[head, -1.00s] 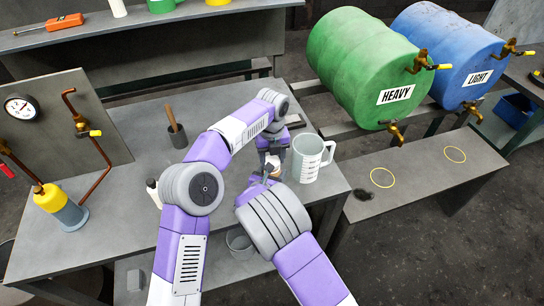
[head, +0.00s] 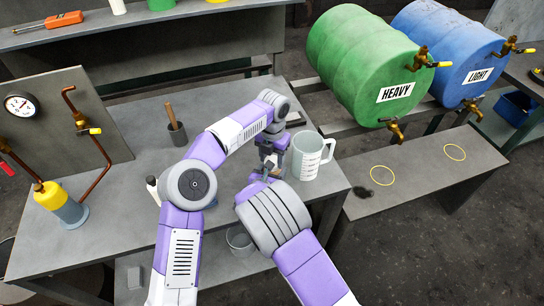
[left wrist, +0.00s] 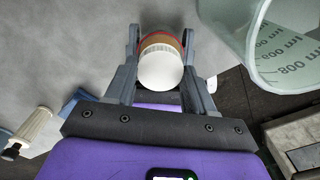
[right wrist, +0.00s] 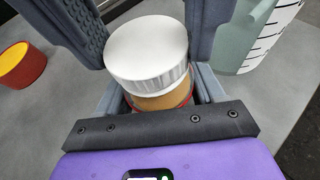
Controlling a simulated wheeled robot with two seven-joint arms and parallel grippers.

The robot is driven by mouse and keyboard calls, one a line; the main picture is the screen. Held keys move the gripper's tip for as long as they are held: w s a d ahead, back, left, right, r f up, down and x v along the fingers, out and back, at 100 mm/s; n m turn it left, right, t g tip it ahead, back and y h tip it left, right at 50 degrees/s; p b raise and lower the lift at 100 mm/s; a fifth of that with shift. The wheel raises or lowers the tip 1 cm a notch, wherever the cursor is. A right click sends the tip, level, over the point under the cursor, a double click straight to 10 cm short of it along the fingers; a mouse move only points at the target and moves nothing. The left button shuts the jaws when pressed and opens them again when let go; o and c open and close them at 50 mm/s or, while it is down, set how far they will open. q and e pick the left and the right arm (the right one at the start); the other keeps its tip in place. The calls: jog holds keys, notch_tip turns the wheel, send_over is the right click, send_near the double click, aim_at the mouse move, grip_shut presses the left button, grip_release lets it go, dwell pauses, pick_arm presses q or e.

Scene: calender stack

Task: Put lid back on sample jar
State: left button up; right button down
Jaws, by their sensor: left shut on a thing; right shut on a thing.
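The sample jar's white lid (right wrist: 146,52) is at the jar's mouth in the right wrist view. Just below it show the tan jar (right wrist: 165,99) and a red ring; whether the lid touches the jar I cannot tell. My left gripper (left wrist: 161,38) comes from the far side; its fingers flank the lid, on which it appears shut. The lid (left wrist: 161,69) also shows in the left wrist view, with a brown and red band beyond it. My right gripper (right wrist: 160,90) is shut on the jar lower down. In the head view the arms mostly hide both.
A measuring jug (head: 311,157) stands close right of the grippers. A mortar with pestle (head: 177,133) stands further back left. A red and yellow container (right wrist: 21,66) is left in the right wrist view. The bench's right edge is near; the bench behind is mostly clear.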

pick_arm(q)
jog(key=shift+s+d+f+m, duration=0.1)
jog(key=shift+s+f+m, duration=0.05)
jog(key=shift+m, duration=0.55)
jog(key=shift+r+m, duration=0.2)
jog(key=shift+m, duration=0.1)
jog(key=o, duration=1)
jog(key=shift+r, duration=0.1)
notch_tip(320, 180, up, 3)
jog(key=shift+f, duration=0.1)
jog(key=shift+a+r, duration=0.2)
jog(key=shift+r, duration=0.55)
